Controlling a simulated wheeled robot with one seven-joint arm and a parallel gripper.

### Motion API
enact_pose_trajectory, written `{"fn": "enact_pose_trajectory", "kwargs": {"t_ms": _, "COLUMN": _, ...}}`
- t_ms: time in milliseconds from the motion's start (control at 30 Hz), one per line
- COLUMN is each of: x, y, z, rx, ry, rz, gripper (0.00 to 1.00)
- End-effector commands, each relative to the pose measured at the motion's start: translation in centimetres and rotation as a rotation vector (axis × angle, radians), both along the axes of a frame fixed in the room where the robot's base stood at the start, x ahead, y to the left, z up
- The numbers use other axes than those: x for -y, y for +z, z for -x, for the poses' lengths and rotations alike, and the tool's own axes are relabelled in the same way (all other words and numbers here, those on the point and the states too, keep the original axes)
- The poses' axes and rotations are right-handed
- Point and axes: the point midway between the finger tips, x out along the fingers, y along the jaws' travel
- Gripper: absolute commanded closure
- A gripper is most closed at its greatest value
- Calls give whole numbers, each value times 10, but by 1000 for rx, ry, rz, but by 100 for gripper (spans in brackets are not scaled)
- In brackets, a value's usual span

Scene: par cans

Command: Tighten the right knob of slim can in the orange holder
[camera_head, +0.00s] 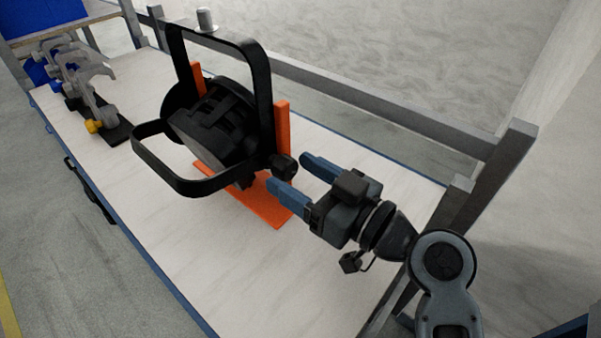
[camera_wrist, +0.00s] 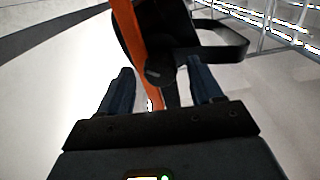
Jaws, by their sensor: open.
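The slim can (camera_head: 215,122) is a black round lamp with two black yoke loops, seated in the orange holder (camera_head: 282,128) on the light bench. Its right knob (camera_head: 284,166) is a small dark knob at the holder's right upright. My gripper (camera_head: 294,173) is open, with its two blue fingers pointing at the knob from the right. In the wrist view, the knob (camera_wrist: 160,74) lies ahead between the fingers (camera_wrist: 161,80), in front of the orange upright (camera_wrist: 134,40). I cannot tell whether the fingertips reach around it. The can's far-side knob is hidden.
Several grey clamps (camera_head: 85,78) stand on a black strip at the bench's left end, near a blue bin (camera_head: 40,12). A grey rail (camera_head: 390,112) runs along the back, ending in a post (camera_head: 500,170). The front bench top (camera_head: 230,270) is clear.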

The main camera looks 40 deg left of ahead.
Motion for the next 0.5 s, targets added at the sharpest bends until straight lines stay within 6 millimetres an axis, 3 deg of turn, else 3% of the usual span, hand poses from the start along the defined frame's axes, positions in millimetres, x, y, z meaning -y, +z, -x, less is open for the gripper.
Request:
{"fn": "enact_pose_trajectory", "kwargs": {"t_ms": 133, "x": 0, "y": 0, "z": 0, "rx": 0, "ry": 0, "rz": 0, "gripper": 36}}
{"fn": "enact_pose_trajectory", "kwargs": {"t_ms": 500, "x": 0, "y": 0, "z": 0, "rx": 0, "ry": 0, "rz": 0, "gripper": 71}}
